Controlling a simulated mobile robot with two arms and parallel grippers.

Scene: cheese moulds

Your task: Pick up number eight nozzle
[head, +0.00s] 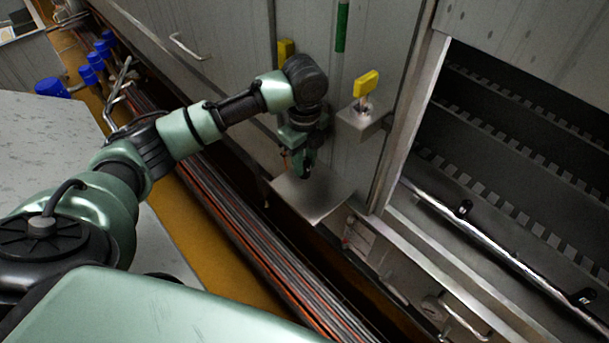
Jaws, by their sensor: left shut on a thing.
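My left arm reaches in from the left, and my left gripper (303,168) points down at a square metal plate (322,203). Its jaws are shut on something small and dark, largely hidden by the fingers. I cannot tell whether this is the number eight nozzle, and no number is readable. I also cannot tell whether it touches the plate. My right gripper is not in view.
A yellow-topped piece (365,84) stands on a small metal bracket (362,122) right of the gripper. Another yellow piece (286,50) shows behind my arm. A dark slotted rack (520,150) is at right. Blue-capped fittings (95,62) are at left.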

